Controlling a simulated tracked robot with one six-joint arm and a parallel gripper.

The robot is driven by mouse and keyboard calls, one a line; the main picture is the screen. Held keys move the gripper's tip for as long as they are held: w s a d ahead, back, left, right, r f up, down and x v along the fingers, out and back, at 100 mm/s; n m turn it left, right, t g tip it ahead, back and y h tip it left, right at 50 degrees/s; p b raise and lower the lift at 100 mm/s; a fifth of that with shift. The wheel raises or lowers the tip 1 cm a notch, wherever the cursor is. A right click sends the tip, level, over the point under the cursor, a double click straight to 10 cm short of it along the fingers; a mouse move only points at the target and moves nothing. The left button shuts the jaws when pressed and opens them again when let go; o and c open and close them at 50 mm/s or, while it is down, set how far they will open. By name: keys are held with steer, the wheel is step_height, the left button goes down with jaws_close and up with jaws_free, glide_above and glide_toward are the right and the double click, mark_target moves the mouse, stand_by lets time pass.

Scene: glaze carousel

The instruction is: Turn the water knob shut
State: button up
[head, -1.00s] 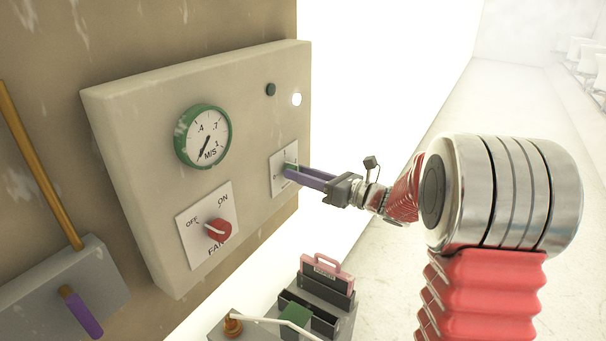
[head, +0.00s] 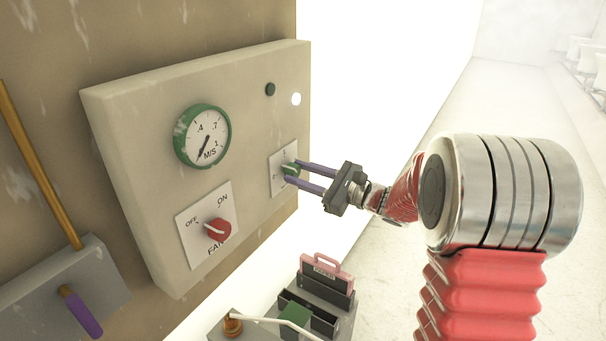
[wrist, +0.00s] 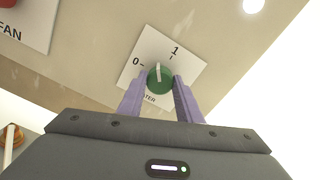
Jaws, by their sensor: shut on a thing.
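The water knob (wrist: 160,80) is green with a white pointer. It sits on a white plate (wrist: 188,72) marked 0 and 1, and the pointer lies between the two marks. In the head view, the knob (head: 290,170) shows small at the right end of the control panel. My gripper (wrist: 160,84) has its two purple fingers on either side of the knob, shut on it. In the head view, my gripper (head: 292,172) reaches the panel from the right. The fingers hide the knob's sides.
The control panel (head: 140,120) also carries a green-rimmed gauge (head: 202,135), a red fan knob (head: 217,229), a dark button (head: 270,89) and a lit white lamp (head: 296,99). Below stand a pink-handled box (head: 327,270) and a dark open holder (head: 318,319).

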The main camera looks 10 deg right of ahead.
steer(key=n, duration=0.5)
steer(key=shift+a+n, duration=0.1)
steer(key=shift+n, duration=0.2)
steer(key=n, duration=0.4)
steer(key=shift+n, duration=0.4)
steer(key=o, duration=1)
steer(key=shift+o, duration=0.2)
steer(key=shift+s+d, duration=0.25)
steer(key=shift+d, duration=0.1)
steer(key=v, duration=1.3)
